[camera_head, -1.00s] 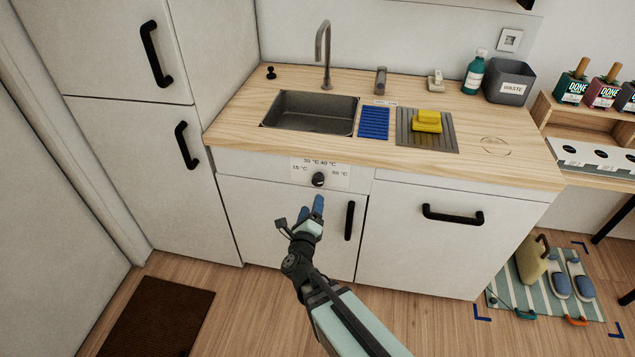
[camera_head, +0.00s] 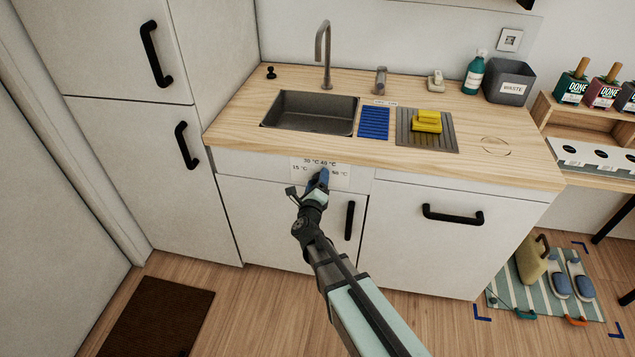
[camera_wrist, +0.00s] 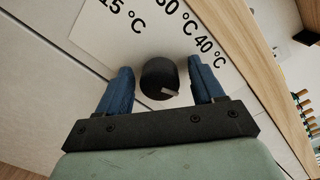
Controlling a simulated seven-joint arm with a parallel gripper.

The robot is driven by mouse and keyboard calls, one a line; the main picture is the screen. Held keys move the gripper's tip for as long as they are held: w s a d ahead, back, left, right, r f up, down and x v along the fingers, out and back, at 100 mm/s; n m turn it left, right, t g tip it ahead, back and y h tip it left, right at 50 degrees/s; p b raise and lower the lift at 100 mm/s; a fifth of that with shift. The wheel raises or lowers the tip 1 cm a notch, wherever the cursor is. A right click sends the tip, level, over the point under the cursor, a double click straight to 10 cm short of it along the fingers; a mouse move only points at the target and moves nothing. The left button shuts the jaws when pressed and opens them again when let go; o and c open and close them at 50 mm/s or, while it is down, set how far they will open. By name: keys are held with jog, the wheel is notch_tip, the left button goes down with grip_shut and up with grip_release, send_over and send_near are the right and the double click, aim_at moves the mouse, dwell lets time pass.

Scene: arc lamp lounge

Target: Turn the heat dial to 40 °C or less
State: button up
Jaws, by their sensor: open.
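The heat dial (camera_wrist: 158,74) is a round black knob with a white pointer mark. It stands on a white label panel (camera_head: 299,179) below the sink counter. The panel bears 15 °C at the left, 40 °C near the top and a higher value at the right. In the wrist view the pointer lies on the knob's lower right, on the side past 40 °C, towards the right finger. My gripper (camera_head: 320,176) is open, with its blue fingers on either side of the knob; contact cannot be told. In the head view my gripper hides the dial.
The wooden counter edge (camera_head: 350,160) juts just above the panel. Black vertical (camera_head: 349,220) and horizontal (camera_head: 452,216) handles stick out from the cabinet doors below. A sink (camera_head: 312,113) is set in the counter.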

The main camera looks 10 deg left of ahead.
jog(key=c, duration=1)
jog(key=shift+c, duration=0.2)
jog(key=shift+n, duration=0.3)
jog(key=n, duration=0.3)
jog(key=shift+n, duration=0.3)
jog(key=shift+a+n, duration=0.1)
jog(key=shift+n, duration=2.1)
jog(key=o, duration=1)
